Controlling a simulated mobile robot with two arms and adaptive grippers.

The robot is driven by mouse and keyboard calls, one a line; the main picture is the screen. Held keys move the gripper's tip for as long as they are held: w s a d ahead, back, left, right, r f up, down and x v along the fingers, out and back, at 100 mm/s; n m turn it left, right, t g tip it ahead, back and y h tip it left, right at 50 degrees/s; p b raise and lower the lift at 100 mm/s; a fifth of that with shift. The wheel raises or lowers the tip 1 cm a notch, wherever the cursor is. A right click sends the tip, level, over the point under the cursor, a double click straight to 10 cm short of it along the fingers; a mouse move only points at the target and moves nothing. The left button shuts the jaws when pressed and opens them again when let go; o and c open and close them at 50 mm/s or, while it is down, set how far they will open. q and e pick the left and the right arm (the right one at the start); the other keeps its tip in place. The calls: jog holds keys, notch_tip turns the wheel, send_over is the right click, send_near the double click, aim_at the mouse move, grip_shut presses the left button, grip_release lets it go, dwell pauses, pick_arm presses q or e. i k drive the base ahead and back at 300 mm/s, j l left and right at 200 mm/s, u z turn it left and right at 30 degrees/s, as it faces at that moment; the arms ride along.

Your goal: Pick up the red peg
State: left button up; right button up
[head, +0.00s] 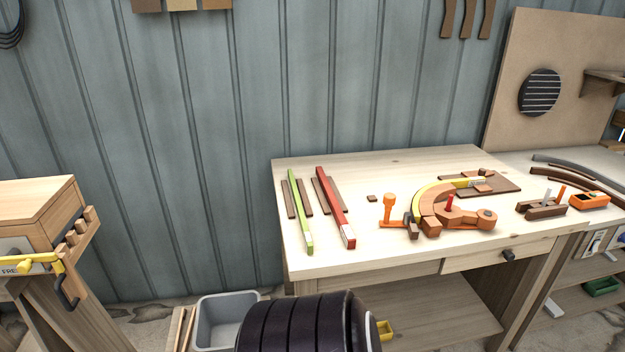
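A small red peg (449,202) stands upright in the brown, curved bending fixture (455,219) on the wooden workbench (375,260). Its lower end is hidden in the fixture. A yellow curved strip (432,192) lies along the fixture's left and upper side. An orange upright handle (389,205) stands at the fixture's left. Neither of my grippers shows in the head view.
A long red bar (335,207) and a green bar (300,210) lie left of the fixture. An orange tool (589,201) and a brown block holder (541,208) stand right. A grey bin (227,320) is on the floor. The bench's front left is clear.

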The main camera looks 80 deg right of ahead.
aim_at(451, 198)
jog(key=k+z, duration=0.1)
jog(key=z, duration=2.9)
